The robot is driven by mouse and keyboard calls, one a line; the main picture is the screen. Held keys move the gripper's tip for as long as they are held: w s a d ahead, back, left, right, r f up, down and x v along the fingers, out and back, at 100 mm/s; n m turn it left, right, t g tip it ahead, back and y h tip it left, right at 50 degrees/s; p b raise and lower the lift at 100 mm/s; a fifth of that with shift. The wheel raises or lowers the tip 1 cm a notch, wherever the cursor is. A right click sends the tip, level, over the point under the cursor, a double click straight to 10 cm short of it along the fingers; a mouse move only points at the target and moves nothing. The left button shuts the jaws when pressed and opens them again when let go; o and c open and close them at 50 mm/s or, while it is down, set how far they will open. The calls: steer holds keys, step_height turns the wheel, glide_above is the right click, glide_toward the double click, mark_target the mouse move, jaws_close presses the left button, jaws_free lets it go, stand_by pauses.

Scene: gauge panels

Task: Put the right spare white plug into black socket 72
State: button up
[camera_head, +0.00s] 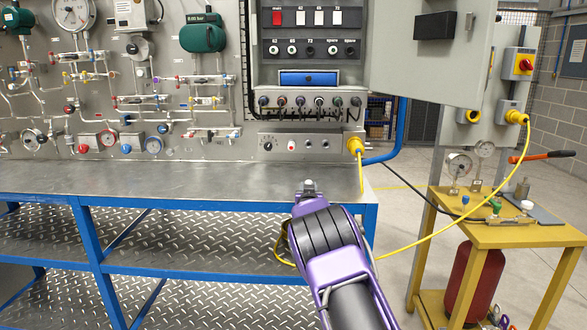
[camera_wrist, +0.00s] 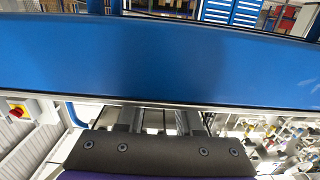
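Black socket 72 (camera_head: 310,50) is in the middle of a row on a dark strip of the wall panel, under its small label. To its right are two positions labelled spare, a left spare (camera_head: 332,50) with a pale ring and a right spare (camera_head: 350,51). They are too small to tell plugs from sockets, and I cannot make out a white plug at the right spare. My gripper (camera_head: 308,186) is low, near the bench's front edge and well below the row. In the wrist view, my gripper's fingers (camera_wrist: 159,122) stand apart with nothing visible between them.
A steel bench (camera_head: 180,182) with a blue frame stands below the panel. An open cabinet door (camera_head: 430,62) is at upper right. A blue surface (camera_wrist: 160,58) fills much of the wrist view.

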steer(key=o, duration=0.4)
steer(key=shift+o, duration=0.2)
steer(key=shift+s, duration=0.1)
steer(key=s, duration=1.7)
steer(key=shift+s+a+r, duration=0.15)
steer(key=shift+a+r, duration=0.2)
steer(key=shift+r, duration=0.05)
